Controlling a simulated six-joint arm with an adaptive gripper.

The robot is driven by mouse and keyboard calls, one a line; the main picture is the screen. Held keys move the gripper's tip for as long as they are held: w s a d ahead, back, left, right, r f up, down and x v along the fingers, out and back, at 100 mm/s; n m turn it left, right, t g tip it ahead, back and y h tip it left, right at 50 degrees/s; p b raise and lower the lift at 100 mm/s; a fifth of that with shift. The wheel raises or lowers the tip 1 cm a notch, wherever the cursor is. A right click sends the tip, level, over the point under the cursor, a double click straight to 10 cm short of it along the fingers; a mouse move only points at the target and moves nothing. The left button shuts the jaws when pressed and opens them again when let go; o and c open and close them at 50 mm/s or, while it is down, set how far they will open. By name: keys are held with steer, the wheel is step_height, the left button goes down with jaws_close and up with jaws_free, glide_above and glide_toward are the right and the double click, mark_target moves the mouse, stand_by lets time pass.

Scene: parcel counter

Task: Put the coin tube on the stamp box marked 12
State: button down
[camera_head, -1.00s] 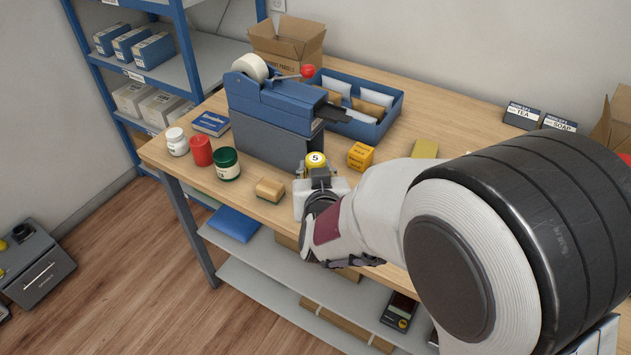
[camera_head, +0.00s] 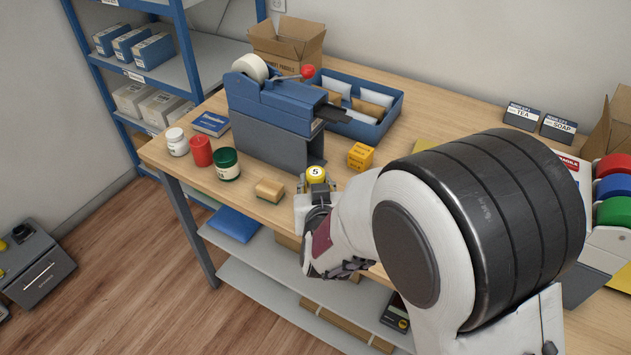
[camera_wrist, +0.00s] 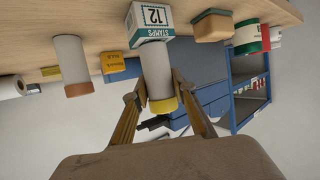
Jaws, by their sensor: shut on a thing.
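The coin tube (camera_wrist: 157,72) is pale with a yellow cap, and it stands between my gripper's (camera_wrist: 159,90) fingers in the wrist view, which is upside down. My gripper is shut on it near the capped end. The stamp box marked 12 (camera_wrist: 152,18) is white and teal, directly at the tube's far end. The tube's end overlaps the box there; I cannot tell whether they touch. In the head view the yellow cap (camera_head: 315,172), marked 5, shows above my gripper (camera_head: 317,187). My arm hides most of the tube and box there.
A tan-and-green sponge (camera_head: 270,190), a green jar (camera_head: 227,164) and a red jar (camera_head: 200,151) stand to the left. A blue tape dispenser (camera_head: 272,105) is behind. A yellow box (camera_head: 360,156) is to the right. Another capped tube (camera_wrist: 73,65) stands nearby in the wrist view.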

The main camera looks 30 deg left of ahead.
steer(key=shift+f, duration=0.1)
steer(key=c, duration=1.7)
jaws_free()
steer(key=shift+s+d+r, duration=0.15)
steer(key=shift+s+r, duration=0.15)
steer(key=shift+v, duration=5.6)
steer(key=shift+d+f, duration=0.1)
steer(key=shift+w, duration=0.1)
